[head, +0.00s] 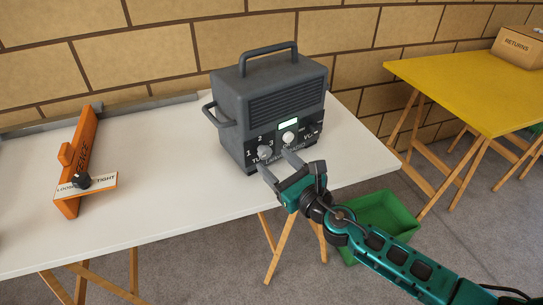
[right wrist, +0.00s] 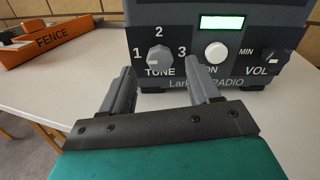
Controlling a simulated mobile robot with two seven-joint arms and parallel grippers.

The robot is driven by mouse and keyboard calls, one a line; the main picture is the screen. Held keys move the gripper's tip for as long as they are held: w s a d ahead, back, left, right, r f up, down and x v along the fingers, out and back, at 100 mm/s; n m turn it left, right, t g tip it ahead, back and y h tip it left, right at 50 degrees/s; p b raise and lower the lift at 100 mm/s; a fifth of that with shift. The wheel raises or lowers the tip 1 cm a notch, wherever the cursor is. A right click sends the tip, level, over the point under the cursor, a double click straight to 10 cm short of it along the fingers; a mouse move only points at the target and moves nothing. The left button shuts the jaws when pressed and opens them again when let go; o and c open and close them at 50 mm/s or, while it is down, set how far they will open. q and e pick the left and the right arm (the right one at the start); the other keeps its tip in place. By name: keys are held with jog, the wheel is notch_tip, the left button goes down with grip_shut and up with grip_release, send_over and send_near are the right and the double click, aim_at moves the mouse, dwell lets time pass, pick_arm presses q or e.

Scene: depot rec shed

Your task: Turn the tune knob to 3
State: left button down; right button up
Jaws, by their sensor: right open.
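The dark grey radio (head: 228,100) stands on the white table with its front panel facing me. Its grey tune knob (head: 264,152) sits low on the left of the panel; it also shows in the right wrist view (right wrist: 159,57). The marks 1, 2 and 3 run left, top and right around it. I cannot tell for certain which mark it points at. My right gripper (head: 278,163) is open and empty in front of the panel. In the right wrist view its fingers (right wrist: 162,75) are spread either side of the knob, apparently short of it. My left gripper is not in view.
A white button (right wrist: 215,52) and the volume knob (right wrist: 269,62) sit right of the tune knob. An orange fence tool (head: 80,150) with a black knob lies left on the white table (head: 165,190). A green bin (head: 385,215) is below; a yellow table (head: 450,85) stands right.

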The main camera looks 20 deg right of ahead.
aim_at(264, 151)
jog(key=shift+x, duration=1.3)
jog(key=shift+c, duration=0.2)
jog(key=c, duration=1)
